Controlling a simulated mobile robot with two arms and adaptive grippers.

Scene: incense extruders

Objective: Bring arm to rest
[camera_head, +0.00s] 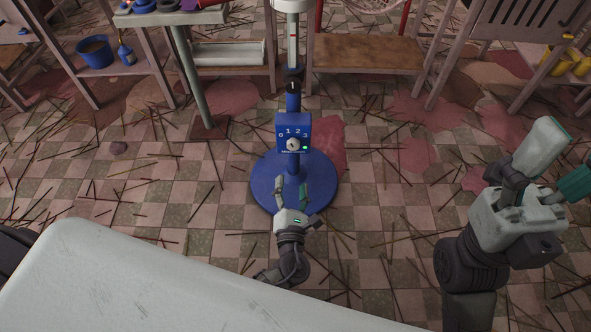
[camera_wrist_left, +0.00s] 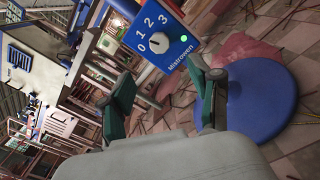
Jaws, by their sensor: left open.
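My left gripper (camera_head: 291,186) is open and empty in front of the blue control box (camera_head: 293,132) on its stand. In the left wrist view its two green-padded fingers (camera_wrist_left: 163,80) are spread apart, with nothing between them. Beyond them is the box's blue face (camera_wrist_left: 160,35), marked 0 to 3, with a white knob (camera_wrist_left: 160,42) and a lit green lamp (camera_wrist_left: 183,39). The fingers look apart from the knob. My right gripper (camera_head: 572,155) is at the right edge of the head view, with its fingers apart and no object visible between them; part is cut off.
The box's round blue base (camera_head: 265,188) stands on a checkered floor (camera_head: 180,190) littered with thin sticks and reddish stains. Wooden shelves (camera_head: 365,54) and a table (camera_head: 180,17) line the back. A blue bucket (camera_head: 95,54) stands on a left shelf.

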